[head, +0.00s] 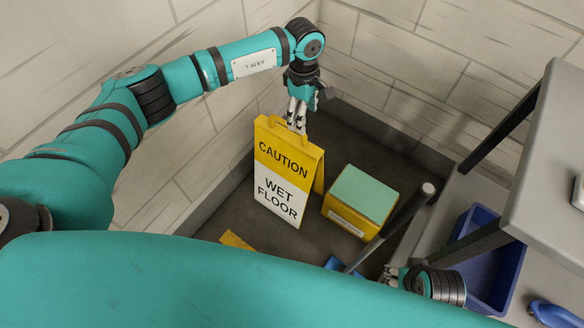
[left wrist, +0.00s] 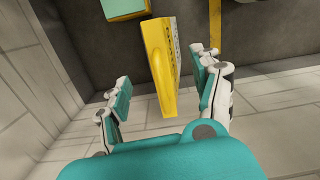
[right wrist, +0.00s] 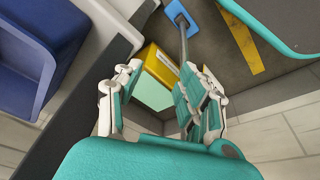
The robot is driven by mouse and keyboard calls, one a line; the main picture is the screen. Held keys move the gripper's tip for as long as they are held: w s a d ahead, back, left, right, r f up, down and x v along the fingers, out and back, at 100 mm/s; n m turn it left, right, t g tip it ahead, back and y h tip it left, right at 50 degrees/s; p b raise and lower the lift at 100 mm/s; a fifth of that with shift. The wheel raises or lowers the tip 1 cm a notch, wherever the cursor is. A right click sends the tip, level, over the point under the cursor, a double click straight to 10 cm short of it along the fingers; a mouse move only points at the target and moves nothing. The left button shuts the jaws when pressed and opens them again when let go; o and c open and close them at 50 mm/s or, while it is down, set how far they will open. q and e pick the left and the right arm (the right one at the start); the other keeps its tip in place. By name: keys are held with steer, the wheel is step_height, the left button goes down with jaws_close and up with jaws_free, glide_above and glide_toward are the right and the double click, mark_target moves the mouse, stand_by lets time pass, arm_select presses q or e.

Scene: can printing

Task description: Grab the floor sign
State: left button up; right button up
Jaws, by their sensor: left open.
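The floor sign (head: 283,180) is a yellow and white folding board reading "CAUTION WET FLOOR". It stands upright on the dark floor, with a handle at its top. My left gripper (head: 297,115) is just above its top edge, pointing down. In the left wrist view, the sign's yellow top (left wrist: 160,68) lies between the two spread fingers, nearer the right one, with a gap on the left; I cannot tell whether either touches it. My right gripper (head: 392,275) is low at the right, away from the sign. Its fingers (right wrist: 158,92) are spread with nothing held between them.
A yellow box with a green top (head: 362,198) stands right of the sign. A dark pole (head: 400,215) with a blue foot leans near my right gripper. A grey shelf unit (head: 545,165) with a blue bin (head: 508,272) stands at the right. Brick walls close the corner behind.

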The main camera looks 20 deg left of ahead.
arm_select(q)
steer(key=a+y, duration=0.1)
steer(key=w+a, duration=0.1)
steer(key=w+a+m+t+y, duration=0.1)
steer(key=a, duration=0.1)
steer(key=shift+r+y, duration=0.3)
steer(key=b, duration=0.2)
glide_above(288, 135)
step_height(288, 135, down, 10)
steer(key=shift+s+r, duration=0.1)
steer(key=shift+s, duration=0.05)
step_height(288, 135, down, 6)
steer(key=shift+r+b, duration=0.25)
steer(key=shift+b, duration=0.65)
steer(key=shift+f, duration=0.3)
arm_select(e)
steer(key=shift+t, duration=0.4)
steer(key=v, duration=0.2)
steer(key=w+v, duration=0.1)
steer(key=v, duration=0.2)
steer(key=shift+d+r, duration=0.1)
steer(key=shift+r, duration=0.25)
arm_select(q)
jaws_close()
